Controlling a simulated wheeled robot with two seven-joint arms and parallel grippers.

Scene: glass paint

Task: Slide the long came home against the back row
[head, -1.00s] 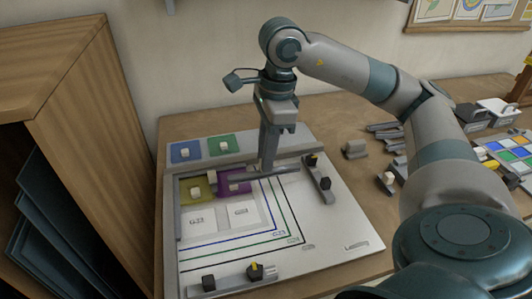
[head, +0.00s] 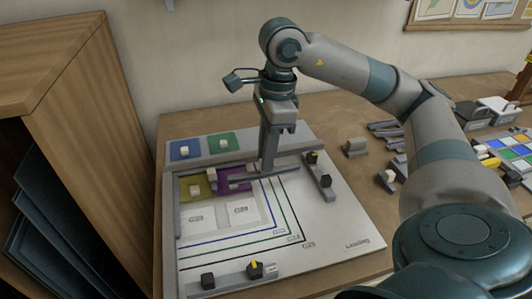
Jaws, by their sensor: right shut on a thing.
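The long came is a thin grey strip (head: 283,172) lying roughly left to right over the work board (head: 340,225). My right gripper (head: 264,170) points down and is shut on it near its middle. The back row on the board holds an olive glass square (head: 205,178) and a purple glass square (head: 235,172), each with a pale knob. The came's left part crosses in front of the purple square's right side. I cannot tell whether it touches the glass. My left gripper is not in view.
Blue (head: 186,150) and green (head: 223,143) squares sit on the strip behind. A bar with dark knobs (head: 318,170) stands to the right, another (head: 232,278) at the front. Two white pieces (head: 240,211) lie before the back row. A wooden cabinet (head: 75,90) stands left.

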